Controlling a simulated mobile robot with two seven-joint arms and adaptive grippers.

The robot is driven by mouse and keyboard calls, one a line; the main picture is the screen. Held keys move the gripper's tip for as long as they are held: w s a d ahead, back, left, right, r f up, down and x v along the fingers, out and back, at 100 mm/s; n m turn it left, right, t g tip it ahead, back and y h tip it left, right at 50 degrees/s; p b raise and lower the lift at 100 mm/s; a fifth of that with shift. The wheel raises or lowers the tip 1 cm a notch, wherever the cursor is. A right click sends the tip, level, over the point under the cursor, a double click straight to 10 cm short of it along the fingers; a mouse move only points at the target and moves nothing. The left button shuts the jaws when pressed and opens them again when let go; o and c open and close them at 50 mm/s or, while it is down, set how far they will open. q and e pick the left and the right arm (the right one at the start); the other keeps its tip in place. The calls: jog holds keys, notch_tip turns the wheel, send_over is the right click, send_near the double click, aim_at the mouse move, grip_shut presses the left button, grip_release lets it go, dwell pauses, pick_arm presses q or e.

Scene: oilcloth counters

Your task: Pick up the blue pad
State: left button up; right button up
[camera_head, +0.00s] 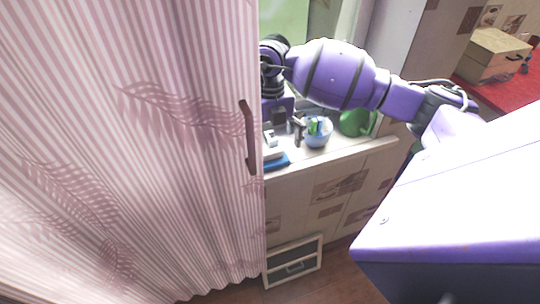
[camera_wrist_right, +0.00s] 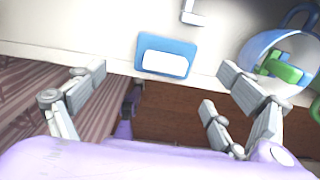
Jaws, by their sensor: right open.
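The blue pad (camera_wrist_right: 166,43) lies at the counter's front edge in the right wrist view, with a white block (camera_wrist_right: 164,64) on its near part. In the head view a strip of the blue pad (camera_head: 278,163) shows beside the pink striped door, which may hide some of it. My right gripper (camera_head: 285,127) is over the counter, partly behind the door's edge. In the right wrist view my right gripper (camera_wrist_right: 163,80) is open and empty, its fingers spread wide to either side of the pad and apart from it. My left gripper is not in view.
A blue bowl (camera_head: 318,131) with green and blue things stands right of the pad, near a green round object (camera_head: 356,122). The tall pink striped door (camera_head: 150,150) with a brown handle fills the left. A wooden box (camera_head: 492,54) sits on a red surface.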

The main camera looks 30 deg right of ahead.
aim_at(272, 150)
jog(key=f, duration=0.4)
jog(key=shift+w+d+f+p, duration=0.1)
jog(key=shift+d+f+p, duration=0.25)
jog(key=shift+d+f, duration=0.05)
jog(key=shift+f, duration=0.35)
jog(key=c, duration=1.2)
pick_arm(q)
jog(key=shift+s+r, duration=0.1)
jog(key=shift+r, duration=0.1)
pick_arm(e)
jog(key=shift+c, duration=0.2)
jog(key=shift+r, duration=0.4)
notch_tip(272, 150, up, 8)
jog(key=shift+r, duration=0.25)
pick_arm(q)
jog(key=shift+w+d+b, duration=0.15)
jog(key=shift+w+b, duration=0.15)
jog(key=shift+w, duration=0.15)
pick_arm(e)
jog(key=shift+r, duration=0.35)
